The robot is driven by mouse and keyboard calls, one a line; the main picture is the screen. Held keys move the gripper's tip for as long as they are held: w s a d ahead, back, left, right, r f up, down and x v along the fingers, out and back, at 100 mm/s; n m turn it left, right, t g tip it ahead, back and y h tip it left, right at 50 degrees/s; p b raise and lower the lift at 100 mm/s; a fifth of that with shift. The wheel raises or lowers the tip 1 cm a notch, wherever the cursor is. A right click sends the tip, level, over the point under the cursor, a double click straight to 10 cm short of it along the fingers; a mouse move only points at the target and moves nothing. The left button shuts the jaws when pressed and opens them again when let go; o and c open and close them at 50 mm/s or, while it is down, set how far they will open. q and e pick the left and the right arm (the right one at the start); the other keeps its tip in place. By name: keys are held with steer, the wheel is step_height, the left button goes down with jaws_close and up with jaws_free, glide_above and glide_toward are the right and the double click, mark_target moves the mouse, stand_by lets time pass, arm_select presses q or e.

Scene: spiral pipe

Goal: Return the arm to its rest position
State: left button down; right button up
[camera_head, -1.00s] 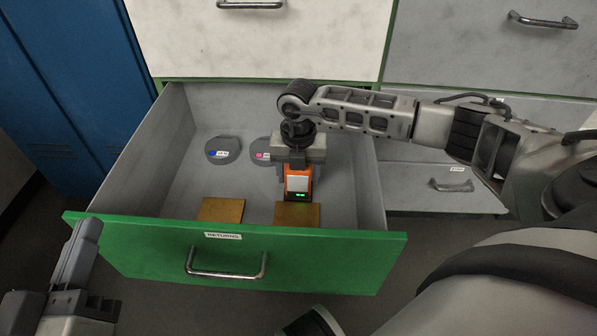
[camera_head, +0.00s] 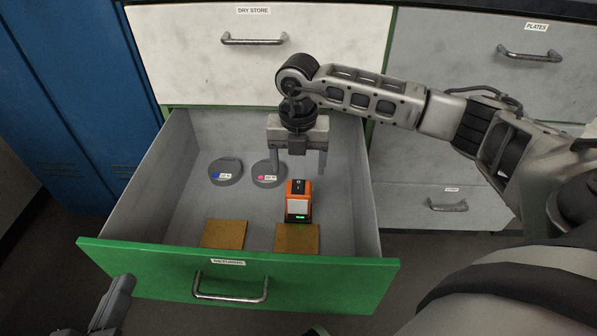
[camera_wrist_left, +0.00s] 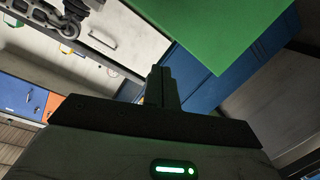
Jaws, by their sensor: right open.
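My right gripper (camera_head: 300,168) is open and empty above the open drawer, its fingers apart and pointing down. An orange device (camera_head: 298,203) with a pale front and a green-lit display stands in the drawer just below and in front of it, clear of the fingers. The device is beside the right tan pad (camera_head: 297,239). My left gripper (camera_head: 118,296) is low at the left, outside the drawer and partly cut off. In the left wrist view its fingers (camera_wrist_left: 161,86) are together with nothing visible between them.
The green-fronted drawer (camera_head: 330,279), labelled RETURNS, is pulled out. It also holds two grey discs (camera_head: 226,171) and a left tan pad (camera_head: 223,234). The white DRY STORE drawer (camera_head: 330,65) above and the grey PLATES drawer (camera_head: 470,85) are shut. A blue locker (camera_head: 75,110) stands left.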

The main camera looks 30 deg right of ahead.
steer(key=shift+r, duration=0.65)
